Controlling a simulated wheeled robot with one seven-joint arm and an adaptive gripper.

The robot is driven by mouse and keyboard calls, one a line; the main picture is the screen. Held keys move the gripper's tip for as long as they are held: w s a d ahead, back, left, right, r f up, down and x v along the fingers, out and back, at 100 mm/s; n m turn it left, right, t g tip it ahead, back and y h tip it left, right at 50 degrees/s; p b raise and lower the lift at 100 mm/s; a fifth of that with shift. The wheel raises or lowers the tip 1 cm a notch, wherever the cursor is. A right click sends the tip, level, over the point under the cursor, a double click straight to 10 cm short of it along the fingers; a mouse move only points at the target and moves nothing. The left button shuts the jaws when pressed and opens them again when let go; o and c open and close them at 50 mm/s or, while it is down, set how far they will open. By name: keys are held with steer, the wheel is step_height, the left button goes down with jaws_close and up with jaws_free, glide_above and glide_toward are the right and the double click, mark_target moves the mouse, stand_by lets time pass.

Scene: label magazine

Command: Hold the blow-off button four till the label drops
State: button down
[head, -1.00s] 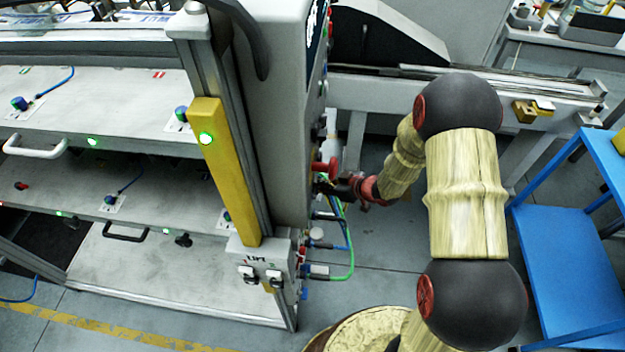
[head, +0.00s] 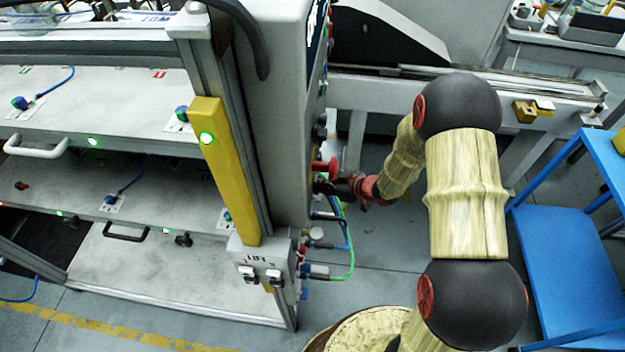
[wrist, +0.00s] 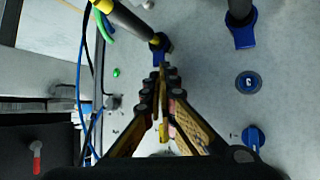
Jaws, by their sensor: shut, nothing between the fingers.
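My gripper (wrist: 161,72) is shut and empty, its fingertips close together in front of the machine's grey side panel (wrist: 205,60). In the head view my gripper (head: 328,186) is small and partly dark against the panel's edge. A round blue button (wrist: 249,82) with a pale mark sits on the panel right of the fingers. Its mark is too small to read. A blue knob (wrist: 253,137) lies below it. A blue fitting (wrist: 160,44) is just beyond the fingertips; contact cannot be told. I cannot tell which control is button four, and no label is clearly seen.
A dark cylinder with a blue end (wrist: 241,32) stands out from the panel at upper right. Blue and green hoses (head: 346,245) hang beside the panel. A red handle (head: 325,168) is just above my gripper. A blue cart (head: 570,265) stands at right.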

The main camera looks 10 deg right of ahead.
steer(key=shift+s+d+f+p, duration=0.1)
steer(key=shift+d+p, duration=0.15)
steer(key=shift+d, duration=0.15)
steer(key=shift+s+d+f+p, duration=0.1)
steer(key=shift+d+p, duration=0.1)
steer(key=shift+d, duration=0.2)
steer(key=shift+s+d+r+p, duration=0.1)
steer(key=shift+s+d+p, duration=0.2)
steer(key=shift+d, duration=0.5)
steer(key=shift+s+d+f+p, duration=0.1)
steer(key=shift+s+d+p, duration=0.25)
steer(key=shift+d, duration=0.5)
steer(key=shift+s+d+r+p, duration=0.15)
steer(key=shift+d+p, duration=0.25)
steer(key=shift+d, duration=0.4)
